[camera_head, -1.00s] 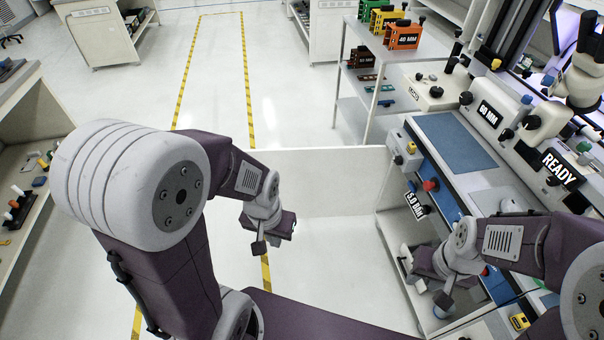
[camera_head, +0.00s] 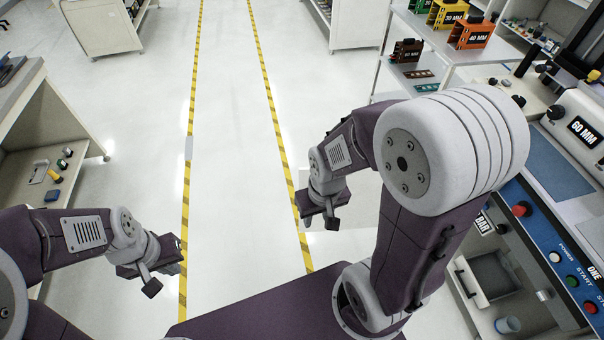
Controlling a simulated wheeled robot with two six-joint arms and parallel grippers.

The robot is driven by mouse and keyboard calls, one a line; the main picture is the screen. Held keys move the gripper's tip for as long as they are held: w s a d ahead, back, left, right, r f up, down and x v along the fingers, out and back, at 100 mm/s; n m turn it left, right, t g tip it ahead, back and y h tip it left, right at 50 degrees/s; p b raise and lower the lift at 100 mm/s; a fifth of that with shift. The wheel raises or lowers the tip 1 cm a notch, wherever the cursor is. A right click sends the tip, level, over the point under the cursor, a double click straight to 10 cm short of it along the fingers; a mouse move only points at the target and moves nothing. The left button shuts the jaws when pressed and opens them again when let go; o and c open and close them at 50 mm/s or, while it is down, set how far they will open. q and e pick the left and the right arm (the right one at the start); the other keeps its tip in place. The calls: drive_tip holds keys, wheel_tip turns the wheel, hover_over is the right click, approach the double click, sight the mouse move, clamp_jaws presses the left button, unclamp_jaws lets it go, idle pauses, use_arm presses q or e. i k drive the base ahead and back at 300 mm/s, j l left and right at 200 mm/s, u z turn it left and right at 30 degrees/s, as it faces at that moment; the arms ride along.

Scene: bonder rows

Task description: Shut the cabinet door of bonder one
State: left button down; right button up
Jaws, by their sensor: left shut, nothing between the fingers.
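Bonder one is at the right, with a blue control panel (camera_head: 560,255) marked "ONE". The cabinet (camera_head: 495,278) under the panel stands open at the front, and a grey bin and a cup show inside. A pale panel (camera_head: 354,205), which looks like the swung-out door, shows partly behind my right arm; most of it is hidden. My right gripper (camera_head: 328,218) hangs in front of or over this panel; I cannot tell whether it touches, nor whether its fingers are open. My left gripper (camera_head: 150,277) is shut and empty at the lower left, well away from the cabinet.
A bench (camera_head: 52,135) with small parts stands at the left. A shelf rack (camera_head: 432,42) with coloured blocks stands at the back right. White cabinets (camera_head: 100,27) stand farther back. The floor between the yellow-black lines (camera_head: 270,100) is clear.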

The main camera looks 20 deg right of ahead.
sight(361, 210)
drive_tip(key=i+j+u, duration=0.2)
drive_tip(key=i, duration=0.25)
drive_tip(key=i+j+u, duration=0.15)
drive_tip(key=i+j, duration=0.2)
drive_tip(key=i+j+u, duration=0.2)
drive_tip(key=i, duration=0.35)
drive_tip(key=i+z, duration=0.25)
drive_tip(key=z, duration=0.2)
drive_tip(key=i+z, duration=0.2)
drive_tip(key=z, duration=0.25)
drive_tip(key=i+z, duration=0.25)
drive_tip(key=z, duration=0.2)
drive_tip(key=i+j+z, duration=0.2)
drive_tip(key=z, duration=0.25)
drive_tip(key=i+j+z, duration=0.15)
drive_tip(key=j+z, duration=0.15)
drive_tip(key=z, duration=0.15)
drive_tip(key=i+j+z, duration=0.1)
drive_tip(key=z, duration=0.35)
drive_tip(key=i+j+z, duration=0.2)
drive_tip(key=z, duration=0.2)
drive_tip(key=i+j+z, duration=0.2)
drive_tip(key=z, duration=0.25)
drive_tip(key=i+j+z, duration=0.2)
drive_tip(key=z, duration=0.25)
drive_tip(key=j+z, duration=0.45)
drive_tip(key=i+j+z, duration=0.1)
drive_tip(key=j+z, duration=0.3)
drive_tip(key=l, duration=0.15)
